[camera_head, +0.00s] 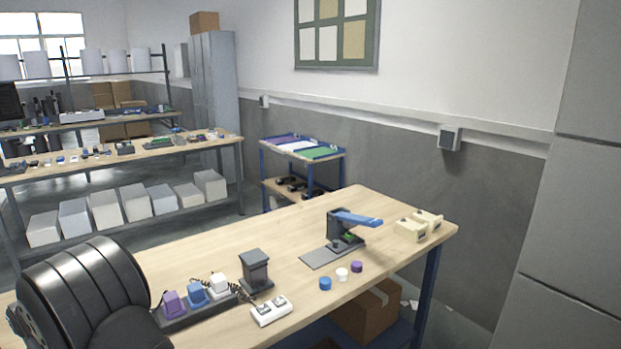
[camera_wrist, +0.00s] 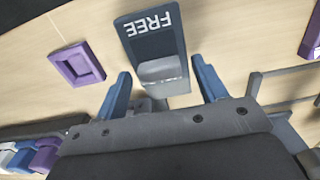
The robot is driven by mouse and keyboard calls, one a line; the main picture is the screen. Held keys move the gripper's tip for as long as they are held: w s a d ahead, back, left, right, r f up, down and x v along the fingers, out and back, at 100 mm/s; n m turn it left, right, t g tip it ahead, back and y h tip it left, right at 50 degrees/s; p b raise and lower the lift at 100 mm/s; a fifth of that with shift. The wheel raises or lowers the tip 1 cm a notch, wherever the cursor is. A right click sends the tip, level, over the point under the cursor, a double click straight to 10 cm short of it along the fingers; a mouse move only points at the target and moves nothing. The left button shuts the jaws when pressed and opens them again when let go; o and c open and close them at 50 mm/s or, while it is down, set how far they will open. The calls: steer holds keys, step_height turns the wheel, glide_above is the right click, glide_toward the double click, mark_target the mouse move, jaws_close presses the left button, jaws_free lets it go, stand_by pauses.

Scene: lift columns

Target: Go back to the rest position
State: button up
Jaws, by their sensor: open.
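My gripper (camera_wrist: 160,68) shows only in the wrist view, with its two blue fingers spread apart. A grey device with a dark panel reading "FREE" (camera_wrist: 152,38), upside down, shows between and beyond the fingers. I cannot tell how far it is from them, and I see no grip on it. My gripper is not seen in the head view.
On the wooden table (camera_head: 390,205) are a dark post (camera_head: 256,271), a rack with purple (camera_head: 174,304), blue (camera_head: 197,293) and white (camera_head: 219,285) pieces, a white switch box (camera_head: 270,310), a blue-handled device (camera_head: 357,219), small caps (camera_head: 342,274) and cream blocks (camera_head: 411,229).

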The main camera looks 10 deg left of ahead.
steer(key=shift+r, duration=0.1)
step_height(320, 180, up, 17)
step_height(320, 180, down, 17)
steer(key=shift+f, duration=0.15)
steer(key=shift+s+d, duration=0.95)
steer(key=shift+s, duration=0.05)
step_height(320, 180, up, 18)
steer(key=shift+w+d+f+n+g+y, duration=0.1)
steer(key=shift+w+d+n+g+y, duration=0.35)
steer(key=shift+n, duration=1.3)
steer(key=shift+w+d+f+n+g+y, duration=0.15)
steer(key=shift+w+d+n, duration=0.5)
steer(key=shift+n, duration=1.05)
steer(key=shift+w+d+f+n+g+y, duration=0.15)
steer(key=shift+w+d+n+g, duration=0.35)
steer(key=shift+n, duration=1.25)
steer(key=shift+d, duration=0.1)
